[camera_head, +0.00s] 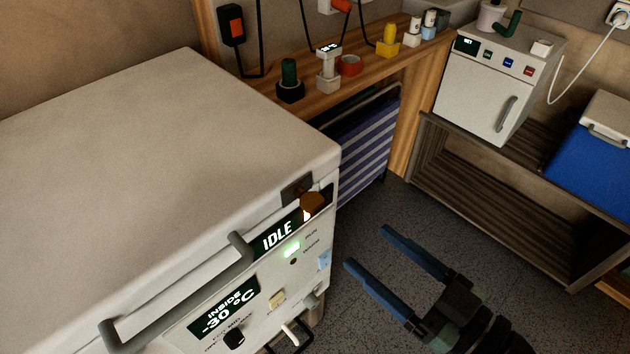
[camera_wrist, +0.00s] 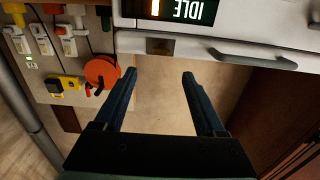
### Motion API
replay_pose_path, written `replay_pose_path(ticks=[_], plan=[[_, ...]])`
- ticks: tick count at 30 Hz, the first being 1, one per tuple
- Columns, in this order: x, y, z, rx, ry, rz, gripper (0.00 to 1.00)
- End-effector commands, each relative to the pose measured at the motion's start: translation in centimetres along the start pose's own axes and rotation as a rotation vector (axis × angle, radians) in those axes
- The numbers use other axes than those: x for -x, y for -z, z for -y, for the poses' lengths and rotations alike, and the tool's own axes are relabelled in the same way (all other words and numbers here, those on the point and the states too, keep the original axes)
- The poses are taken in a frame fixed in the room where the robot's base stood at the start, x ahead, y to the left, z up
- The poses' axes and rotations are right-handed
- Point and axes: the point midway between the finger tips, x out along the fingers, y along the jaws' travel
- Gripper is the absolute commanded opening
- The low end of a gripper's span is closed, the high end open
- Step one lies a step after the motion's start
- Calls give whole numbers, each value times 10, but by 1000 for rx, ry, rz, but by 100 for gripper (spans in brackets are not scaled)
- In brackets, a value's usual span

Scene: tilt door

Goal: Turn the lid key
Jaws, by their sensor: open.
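The chest freezer (camera_head: 170,130) has a closed white lid with a grey handle (camera_head: 175,290). A rounded orange-brown piece (camera_head: 313,203), possibly the lid key, sits at the front right corner beside the "IDLE" display (camera_head: 278,236). A dark plate (camera_head: 297,187) is on the lid edge just above it. My gripper (camera_head: 365,246) is open and empty, to the right of the freezer front and apart from it. In the wrist view, my gripper (camera_wrist: 159,73) faces a small brown plate (camera_wrist: 160,46) between its fingers' lines. The key's exact shape is unclear.
A wooden bench (camera_head: 375,68) with several small coloured items stands behind the freezer. A small white cabinet (camera_head: 485,90) sits on a slatted rack at right, near a blue cooler (camera_head: 595,150). Speckled floor (camera_head: 400,215) around my gripper is clear.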

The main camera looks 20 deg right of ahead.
Motion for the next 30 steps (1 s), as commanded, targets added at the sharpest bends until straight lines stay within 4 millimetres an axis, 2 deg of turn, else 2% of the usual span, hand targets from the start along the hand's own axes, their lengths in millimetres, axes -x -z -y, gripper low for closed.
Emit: replay_pose_path(ticks=[5, 12, 18, 24, 30], plan=[[-26, 1, 1, 2, 6, -1, 72], [-77, 1, 1, 3, 6, -1, 72], [-111, 1, 1, 1, 4, 0, 72], [-126, 0, 0, 1, 1, 1, 72], [-128, 0, 0, 1, 1, 1, 72]])
